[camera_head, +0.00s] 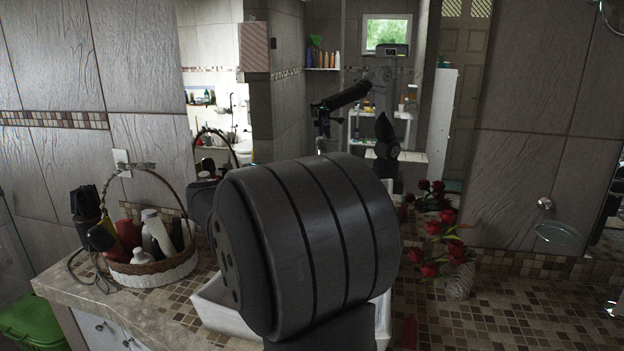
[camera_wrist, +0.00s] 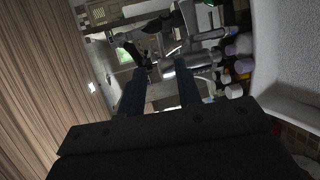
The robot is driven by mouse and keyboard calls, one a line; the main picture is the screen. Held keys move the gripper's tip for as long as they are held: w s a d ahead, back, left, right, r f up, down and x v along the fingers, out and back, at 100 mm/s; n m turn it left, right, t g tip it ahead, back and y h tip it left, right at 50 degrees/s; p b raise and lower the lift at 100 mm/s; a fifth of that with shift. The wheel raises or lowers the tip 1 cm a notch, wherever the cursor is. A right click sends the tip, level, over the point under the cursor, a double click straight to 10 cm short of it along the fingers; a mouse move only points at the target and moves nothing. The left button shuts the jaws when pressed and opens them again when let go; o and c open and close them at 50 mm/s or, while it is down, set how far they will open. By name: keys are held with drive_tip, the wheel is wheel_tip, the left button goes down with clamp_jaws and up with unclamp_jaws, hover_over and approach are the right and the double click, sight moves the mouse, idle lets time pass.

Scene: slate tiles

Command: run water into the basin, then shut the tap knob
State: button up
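The white basin (camera_head: 210,308) is set in the tiled counter in the head view. My large dark arm joint covers most of it, and the tap and my gripper are hidden there. In the wrist view my gripper (camera_wrist: 160,70) shows two dark fingers standing apart with a gap between them. A shiny metal piece (camera_wrist: 192,62), apparently part of the tap, lies by the fingertips; I cannot tell whether they touch it. A pale curved surface, apparently the basin (camera_wrist: 285,50), fills the right side. I cannot make out the knob or any running water.
A wicker basket (camera_head: 150,272) of bottles stands on the counter at left, with a dark hairdryer-like item (camera_head: 85,205) beside it. A vase (camera_head: 459,282) of red flowers stands right of the basin. The mirror behind reflects my arm. The counter at far right is clear.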

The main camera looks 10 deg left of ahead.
drive_tip(key=x, duration=1.2)
drive_tip(key=shift+f, duration=0.1)
clamp_jaws()
